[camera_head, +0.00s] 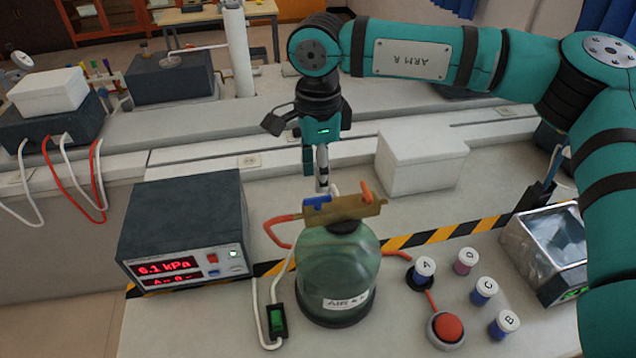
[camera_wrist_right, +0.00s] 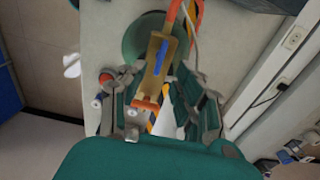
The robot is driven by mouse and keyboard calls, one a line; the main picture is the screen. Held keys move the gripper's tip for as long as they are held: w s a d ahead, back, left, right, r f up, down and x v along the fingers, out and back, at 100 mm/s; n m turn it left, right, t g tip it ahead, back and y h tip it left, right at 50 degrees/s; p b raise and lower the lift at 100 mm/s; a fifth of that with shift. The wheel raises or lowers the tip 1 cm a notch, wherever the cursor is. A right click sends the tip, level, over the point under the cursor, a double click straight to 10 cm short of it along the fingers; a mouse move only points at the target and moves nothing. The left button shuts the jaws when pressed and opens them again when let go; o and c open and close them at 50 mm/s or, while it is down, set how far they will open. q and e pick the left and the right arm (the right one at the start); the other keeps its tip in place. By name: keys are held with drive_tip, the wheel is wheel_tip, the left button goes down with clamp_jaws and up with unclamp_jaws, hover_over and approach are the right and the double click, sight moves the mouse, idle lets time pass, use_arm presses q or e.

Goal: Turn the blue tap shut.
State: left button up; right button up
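The blue tap (camera_head: 317,201) sits on the left part of a brass block (camera_head: 345,209) on top of a green glass jar (camera_head: 338,268). In the right wrist view the blue tap handle (camera_wrist_right: 161,58) lies roughly along the brass block (camera_wrist_right: 152,78). An orange tap (camera_head: 367,191) is on the same block; in the wrist view its handle (camera_wrist_right: 146,105) lies across it. My right gripper (camera_head: 320,186) points down just above the block, near the blue tap. Its fingers (camera_wrist_right: 160,95) are spread, with the block showing between them; I see no clear contact. My left gripper is not in view.
A meter box (camera_head: 185,225) reading 6.1 kPa stands left of the jar. A green switch (camera_head: 276,320), a red button (camera_head: 448,327) and several lidded vials (camera_head: 484,290) stand around it. A white box (camera_head: 420,160) is behind, a clear-topped container (camera_head: 550,245) at right.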

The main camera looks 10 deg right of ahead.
sight(318, 197)
wheel_tip(318, 197, down, 4)
drive_tip(key=shift+p, duration=0.65)
drive_tip(key=shift+f, duration=0.7)
clamp_jaws()
